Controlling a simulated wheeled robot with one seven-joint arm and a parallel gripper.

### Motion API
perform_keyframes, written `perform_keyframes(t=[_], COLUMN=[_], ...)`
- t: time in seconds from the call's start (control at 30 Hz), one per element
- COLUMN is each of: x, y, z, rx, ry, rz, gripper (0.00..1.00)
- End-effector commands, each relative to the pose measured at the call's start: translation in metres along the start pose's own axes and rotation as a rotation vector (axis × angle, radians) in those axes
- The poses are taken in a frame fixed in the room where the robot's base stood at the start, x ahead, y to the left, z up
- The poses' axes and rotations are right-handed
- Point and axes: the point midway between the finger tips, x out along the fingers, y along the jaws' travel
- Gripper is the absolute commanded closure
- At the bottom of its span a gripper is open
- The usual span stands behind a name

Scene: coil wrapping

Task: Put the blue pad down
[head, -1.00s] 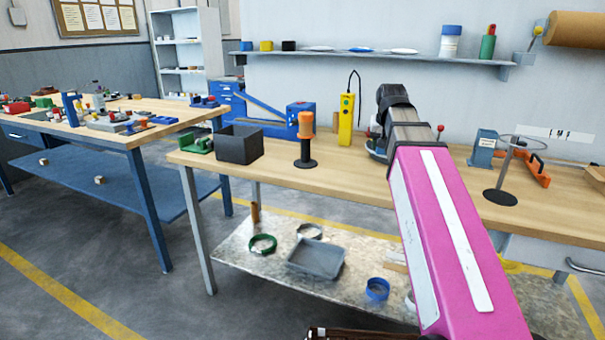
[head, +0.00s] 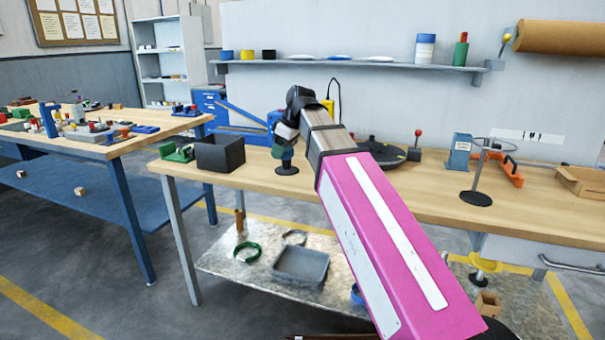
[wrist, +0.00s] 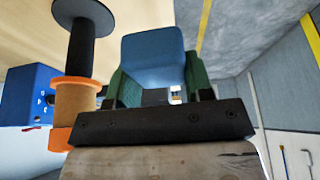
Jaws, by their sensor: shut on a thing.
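The blue pad (wrist: 153,55) shows in the wrist view as a rounded block between the two green fingers of my gripper (wrist: 156,82). My gripper is shut on it. In the head view my gripper (head: 284,148) is over the workbench (head: 350,195), in front of the orange spool's place, and the pad cannot be made out there. The orange spool (wrist: 80,103) on its black stand is just left of the pad in the wrist view, apart from it. In the head view only the stand's black base (head: 287,169) shows clearly. I cannot tell whether the pad touches the bench.
A dark open box (head: 220,153) and a green fixture (head: 177,152) stand at the bench's left end. A black turntable (head: 383,152) is right of my gripper. A ring stand (head: 476,198) and a blue block (head: 459,152) stand farther right.

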Motion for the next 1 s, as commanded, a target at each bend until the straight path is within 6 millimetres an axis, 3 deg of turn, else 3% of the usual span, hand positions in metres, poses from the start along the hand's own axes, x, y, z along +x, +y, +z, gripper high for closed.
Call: perform_keyframes(t=[0.3, 0.5, 0.77, 1.0], x=[0.027, 0.038, 0.048, 0.074], y=[0.061, 0.087, 0.092, 0.091], z=[0.036, 0.052, 0.059, 0.070], rx=[0.006, 0.005, 0.005, 0.004], ry=[-0.001, -0.001, 0.000, -0.001], rz=[0.000, 0.000, 0.001, 0.000], gripper=[0.75, 0.75, 0.75, 0.75])
